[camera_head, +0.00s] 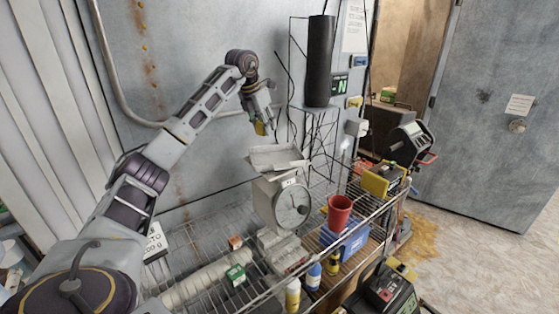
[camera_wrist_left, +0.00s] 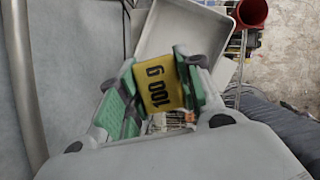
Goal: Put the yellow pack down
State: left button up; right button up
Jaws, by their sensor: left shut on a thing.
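The yellow pack (camera_wrist_left: 160,88), marked "100 g", is held between the green finger pads of my left gripper (camera_wrist_left: 158,92) in the left wrist view. In the head view my left gripper (camera_head: 263,118) points down, with the yellow pack (camera_head: 260,129) small at its fingertips. The pack hangs above the metal pan (camera_head: 277,158) of a dial scale (camera_head: 285,205) and looks clear of it. In the wrist view the pan (camera_wrist_left: 185,28) lies beyond the pack, partly hidden by the gripper. My right gripper is not in view.
The scale stands on a wire rack shelf. A red cup (camera_head: 339,212), blue box (camera_head: 346,242), green-and-white pack (camera_head: 236,275) and several bottles crowd around it. A tall dark cylinder (camera_head: 320,60) stands behind the pan. A grey wall is close behind my arm.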

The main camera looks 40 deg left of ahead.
pick_arm(q)
jog(key=shift+s+f+n, duration=0.1)
jog(key=shift+s+n, duration=0.15)
jog(key=shift+n, duration=0.45)
dwell(0.3)
jog(key=shift+f, duration=0.15)
send_over(266, 159)
jog(key=s, duration=0.1)
jog(key=shift+s+f, duration=0.2)
jog(key=shift+f, duration=2.55)
jog(key=shift+d, duration=0.1)
jog(key=shift+f, duration=0.15)
jog(key=shift+f+p, duration=0.5)
jog(key=shift+f, duration=1.45)
